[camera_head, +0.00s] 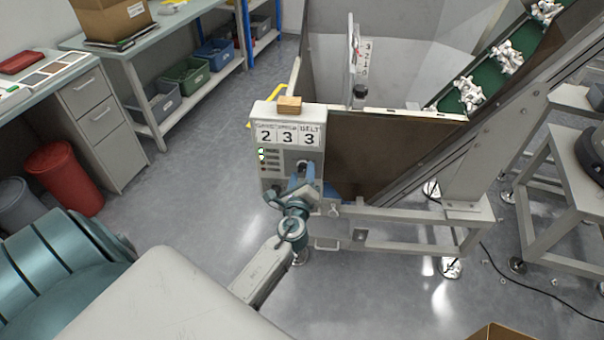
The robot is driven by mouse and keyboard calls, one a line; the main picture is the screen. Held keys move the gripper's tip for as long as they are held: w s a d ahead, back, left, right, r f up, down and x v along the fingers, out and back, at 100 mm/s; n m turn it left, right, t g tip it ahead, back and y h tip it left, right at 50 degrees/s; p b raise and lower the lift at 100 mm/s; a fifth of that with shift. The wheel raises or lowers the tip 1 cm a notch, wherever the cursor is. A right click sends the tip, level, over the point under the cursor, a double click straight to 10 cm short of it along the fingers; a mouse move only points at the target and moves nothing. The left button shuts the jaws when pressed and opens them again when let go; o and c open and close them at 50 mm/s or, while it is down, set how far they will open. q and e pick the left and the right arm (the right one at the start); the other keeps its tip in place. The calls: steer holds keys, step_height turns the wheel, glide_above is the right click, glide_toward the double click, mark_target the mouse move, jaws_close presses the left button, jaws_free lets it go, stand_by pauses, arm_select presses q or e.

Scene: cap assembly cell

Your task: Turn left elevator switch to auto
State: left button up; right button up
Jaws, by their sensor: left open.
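The elevator's control box (267,131) stands at the left end of the hopper, in the middle of the view. Its front has labels reading 2, 3, 3, green lights (262,153) at the left, and a dark round switch (303,166) partly covered by my gripper. My left gripper (303,175) is open, right in front of the switch, its fingers pointing at it. I cannot tell whether the fingers touch the switch, nor which position it is set to. My right gripper is not in view.
The hopper (375,155) and the green elevator belt (490,75) with white parts rise to the right. A small wooden block (289,104) lies on the control box. A workbench (150,50) and red bin (65,177) are at the left. The floor in between is clear.

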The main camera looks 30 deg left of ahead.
arm_select(q)
steer(key=shift+c, duration=0.2)
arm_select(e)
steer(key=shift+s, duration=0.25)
arm_select(q)
steer(key=c, duration=0.9)
steer(key=n+b, duration=0.7)
steer(key=n, duration=0.1)
steer(key=shift+c, duration=0.2)
steer(key=shift+n, duration=0.5)
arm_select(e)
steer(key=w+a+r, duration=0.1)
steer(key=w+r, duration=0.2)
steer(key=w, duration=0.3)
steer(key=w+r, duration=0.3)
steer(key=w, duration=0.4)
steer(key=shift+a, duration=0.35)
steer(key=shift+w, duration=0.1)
arm_select(q)
steer(key=o, duration=1)
